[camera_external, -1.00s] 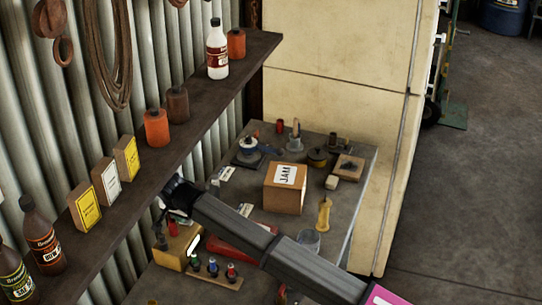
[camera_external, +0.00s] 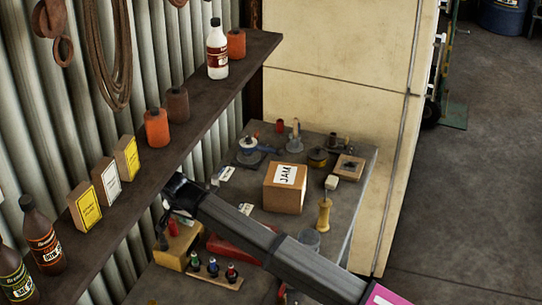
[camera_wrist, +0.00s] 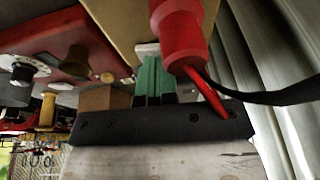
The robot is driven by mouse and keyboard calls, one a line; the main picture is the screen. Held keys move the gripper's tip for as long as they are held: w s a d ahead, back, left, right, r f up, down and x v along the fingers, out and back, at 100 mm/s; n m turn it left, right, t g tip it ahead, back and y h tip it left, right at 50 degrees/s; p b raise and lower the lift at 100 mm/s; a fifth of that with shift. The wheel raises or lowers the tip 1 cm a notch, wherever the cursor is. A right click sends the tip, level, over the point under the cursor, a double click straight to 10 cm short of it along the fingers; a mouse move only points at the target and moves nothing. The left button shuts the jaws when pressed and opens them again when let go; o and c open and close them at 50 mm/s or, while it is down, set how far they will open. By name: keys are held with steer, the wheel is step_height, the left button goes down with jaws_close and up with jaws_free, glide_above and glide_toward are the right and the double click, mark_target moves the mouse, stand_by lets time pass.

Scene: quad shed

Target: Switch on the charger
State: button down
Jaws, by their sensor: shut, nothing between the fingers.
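My gripper (camera_wrist: 150,70), with green fingers side by side, is shut and empty in the wrist view. Its tips are close to a small pale piece at the lower edge of a yellowish box (camera_wrist: 112,22); I cannot tell whether they touch. A red cylindrical handle (camera_wrist: 180,35) and a black cable are just right of the fingers. In the external view the yellow box (camera_external: 172,259) stands on the bench below my gripper (camera_external: 163,216), whose tips are unclear there. A red casing (camera_external: 232,250) is partly behind my arm; its dial and knobs show in the wrist view (camera_wrist: 60,35). No charger label is readable.
The shelf (camera_external: 150,165) with bottles, cans and small boxes runs along the corrugated wall beside my wrist. A cardboard box (camera_external: 282,198) sits mid-bench. A rack of small coloured bottles (camera_external: 212,277) is in front of the yellow box. Open floor (camera_external: 470,200) lies to the right.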

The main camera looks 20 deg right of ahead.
steer(key=v, duration=0.9)
steer(key=shift+r, duration=0.4)
steer(key=shift+w+a+r, duration=0.25)
steer(key=shift+w+a, duration=0.15)
steer(key=shift+a, duration=0.15)
steer(key=shift+f, duration=0.1)
steer(key=x, duration=0.9)
steer(key=shift+f, duration=0.25)
steer(key=shift+d+f, duration=0.1)
steer(key=shift+f, duration=0.05)
steer(key=shift+w+f, duration=0.1)
